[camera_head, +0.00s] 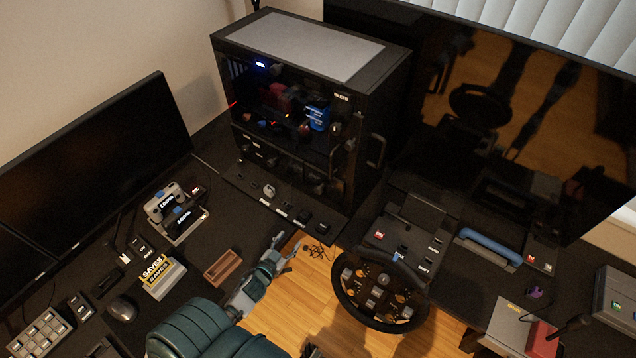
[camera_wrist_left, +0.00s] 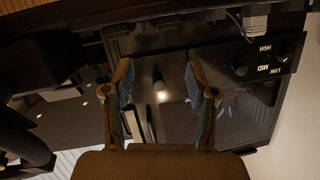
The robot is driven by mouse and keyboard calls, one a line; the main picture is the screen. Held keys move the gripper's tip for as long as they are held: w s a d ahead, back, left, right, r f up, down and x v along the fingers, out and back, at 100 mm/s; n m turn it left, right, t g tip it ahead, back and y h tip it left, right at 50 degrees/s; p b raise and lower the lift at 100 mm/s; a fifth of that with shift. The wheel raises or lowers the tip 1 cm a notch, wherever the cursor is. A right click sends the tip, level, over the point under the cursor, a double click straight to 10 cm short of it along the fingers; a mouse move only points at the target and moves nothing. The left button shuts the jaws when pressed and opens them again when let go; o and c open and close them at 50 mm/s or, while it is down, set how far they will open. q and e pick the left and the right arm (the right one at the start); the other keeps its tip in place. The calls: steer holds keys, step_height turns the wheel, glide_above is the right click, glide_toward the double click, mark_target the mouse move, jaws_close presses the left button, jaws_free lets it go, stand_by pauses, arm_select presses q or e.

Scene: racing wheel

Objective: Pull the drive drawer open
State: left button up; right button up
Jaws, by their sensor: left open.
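The black PC tower (camera_head: 330,60) stands at the back centre with a glass side, lit parts inside and a handle (camera_head: 375,150) on its right face. I cannot pick out the drive drawer for certain. My left gripper (camera_head: 285,252) is open and empty, low in front of the tower, near the front edge of the shelf below it. In the left wrist view my open fingers (camera_wrist_left: 160,100) have a dark glossy panel (camera_wrist_left: 160,60) beyond them and touch nothing I can see. My right gripper does not show.
A control strip (camera_head: 285,205) with several knobs lies at the tower's foot; its speed-marked part (camera_wrist_left: 265,65) shows in the wrist view. A steering wheel (camera_head: 345,295) is to the right. A two-bay dock (camera_head: 180,235), a wooden box (camera_head: 222,268) and a mouse (camera_head: 122,309) are left.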

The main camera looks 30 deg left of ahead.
mark_target(317, 192)
arm_select(q)
step_height(317, 192, up, 9)
steer(key=w+m+t+h, duration=0.2)
steer(key=t+h, duration=0.1)
steer(key=shift+y, duration=0.4)
steer(key=w, duration=1.1)
steer(key=w+d+p, duration=0.1)
steer(key=w, duration=0.4)
steer(key=shift+w+f, duration=0.1)
steer(key=shift+w, duration=0.3)
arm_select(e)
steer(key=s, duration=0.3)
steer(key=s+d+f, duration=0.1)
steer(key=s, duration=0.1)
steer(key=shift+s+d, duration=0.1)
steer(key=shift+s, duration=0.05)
arm_select(q)
jaws_close()
